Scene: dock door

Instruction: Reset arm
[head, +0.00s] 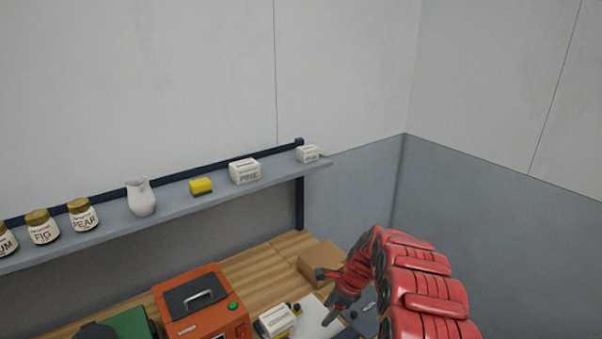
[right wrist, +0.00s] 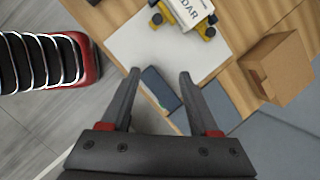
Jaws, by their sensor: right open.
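My right arm (head: 415,275) is red and reaches in from the lower right in the head view. My right gripper (right wrist: 158,80) is open and empty in the right wrist view, its two dark fingers apart. A small dark blue item (right wrist: 161,88) shows between and beyond the fingertips; I cannot tell how far below them it lies. The white board (right wrist: 140,45) lies under and ahead of the gripper on the wooden bench (right wrist: 257,48). A white labelled box (head: 277,320) sits in a holder with yellow-and-black parts (right wrist: 207,29). My left gripper is not in view.
A cardboard box (right wrist: 277,69) stands right of the board. An orange machine (head: 203,304) with a handle is on the bench. The shelf (head: 110,222) holds jars (head: 83,216), a white pitcher (head: 141,197), a yellow sponge (head: 201,186) and white boxes (head: 244,171).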

